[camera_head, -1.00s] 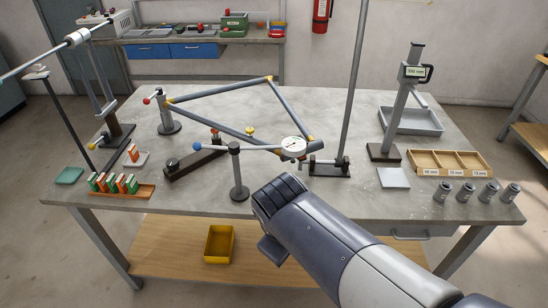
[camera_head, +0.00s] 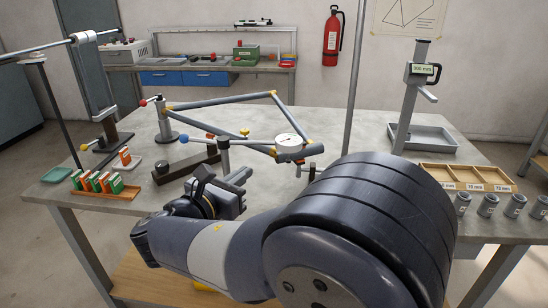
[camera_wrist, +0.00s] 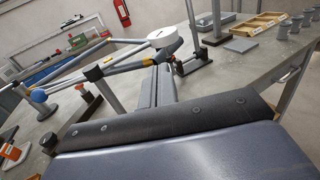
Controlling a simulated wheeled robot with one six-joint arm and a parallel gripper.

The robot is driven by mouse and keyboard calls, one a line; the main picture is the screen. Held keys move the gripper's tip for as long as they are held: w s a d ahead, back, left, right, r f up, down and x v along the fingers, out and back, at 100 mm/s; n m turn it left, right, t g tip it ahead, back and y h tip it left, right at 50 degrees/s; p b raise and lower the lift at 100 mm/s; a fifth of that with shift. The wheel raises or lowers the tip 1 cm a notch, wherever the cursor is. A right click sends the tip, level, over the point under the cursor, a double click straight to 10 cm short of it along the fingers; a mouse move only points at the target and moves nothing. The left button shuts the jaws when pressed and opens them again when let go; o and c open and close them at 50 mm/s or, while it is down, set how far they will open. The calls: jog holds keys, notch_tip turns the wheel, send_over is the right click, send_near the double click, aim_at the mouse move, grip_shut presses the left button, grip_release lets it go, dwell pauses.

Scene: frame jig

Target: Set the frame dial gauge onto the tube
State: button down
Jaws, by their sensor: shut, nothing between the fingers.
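The dial gauge (camera_head: 290,142) has a round white face. It is upright at the right end of the jig's frame, level with a thin rod that has a blue ball at its left end (camera_head: 183,138). It also shows in the wrist view (camera_wrist: 165,37). The grey frame tube (camera_head: 225,101) with yellow joints runs behind it. I cannot tell whether the gauge touches the tube. My gripper (camera_head: 240,178) is shut and empty, in front of the rod's post and lower left of the gauge. In the wrist view its fingers (camera_wrist: 160,75) point toward the gauge, apart from it.
A wooden tray (camera_head: 465,178) and grey cylinders (camera_head: 488,205) are at the right. A height gauge (camera_head: 423,72) stands behind them beside a grey tray (camera_head: 440,139). Green and orange blocks (camera_head: 97,182) sit at the left. A tall rod (camera_head: 357,70) rises right of the gauge.

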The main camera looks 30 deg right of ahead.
aim_at(279, 142)
jog(key=x, duration=1.3)
jog(key=shift+w+d+f, duration=0.1)
jog(key=shift+d, duration=0.25)
jog(key=shift+d, duration=0.1)
jog(key=w+d, duration=0.2)
jog(key=w, duration=0.1)
jog(key=shift+w+d, duration=0.1)
jog(key=shift+d, duration=0.25)
jog(key=shift+a, duration=0.1)
